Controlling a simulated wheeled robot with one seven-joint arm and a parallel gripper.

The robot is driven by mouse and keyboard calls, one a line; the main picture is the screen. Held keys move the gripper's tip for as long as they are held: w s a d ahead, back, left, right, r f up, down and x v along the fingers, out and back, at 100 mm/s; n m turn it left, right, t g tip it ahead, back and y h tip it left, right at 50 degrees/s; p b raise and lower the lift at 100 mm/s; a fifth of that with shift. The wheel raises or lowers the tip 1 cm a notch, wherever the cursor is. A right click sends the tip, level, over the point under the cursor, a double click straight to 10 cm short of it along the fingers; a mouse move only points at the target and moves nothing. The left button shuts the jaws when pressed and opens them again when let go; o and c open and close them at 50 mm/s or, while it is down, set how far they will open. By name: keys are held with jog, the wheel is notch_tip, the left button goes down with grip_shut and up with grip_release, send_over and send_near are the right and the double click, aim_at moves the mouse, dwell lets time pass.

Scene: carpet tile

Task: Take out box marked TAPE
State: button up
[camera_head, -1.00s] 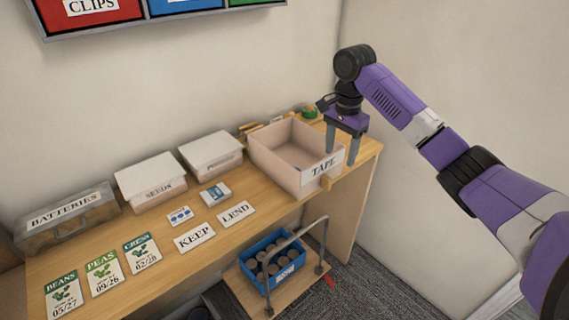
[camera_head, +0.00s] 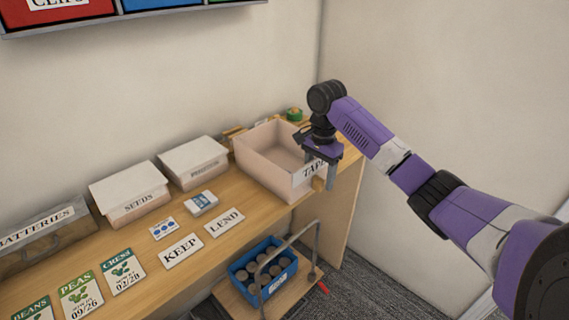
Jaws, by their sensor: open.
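The box marked TAPE (camera_head: 262,165) is an open, pale pinkish box standing at the right end of the wooden bench. Its inside looks empty where I can see it. Its white TAPE label is on the front wall, partly hidden by my gripper. My gripper (camera_head: 321,176) is open and points down at the box's front right corner. One finger is by the label and the other is to its right. I cannot tell whether the fingers straddle the wall or touch it.
White-lidded boxes (camera_head: 128,191) and a BATTERIES box (camera_head: 45,238) stand left on the bench (camera_head: 205,249). Cards and seed packets lie in front. A blue crate (camera_head: 242,277) of round brown things sits on a low trolley below. A green-topped thing (camera_head: 294,114) stands behind the TAPE box.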

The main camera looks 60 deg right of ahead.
jog(key=shift+f, duration=0.1)
grip_shut()
dwell(0.4)
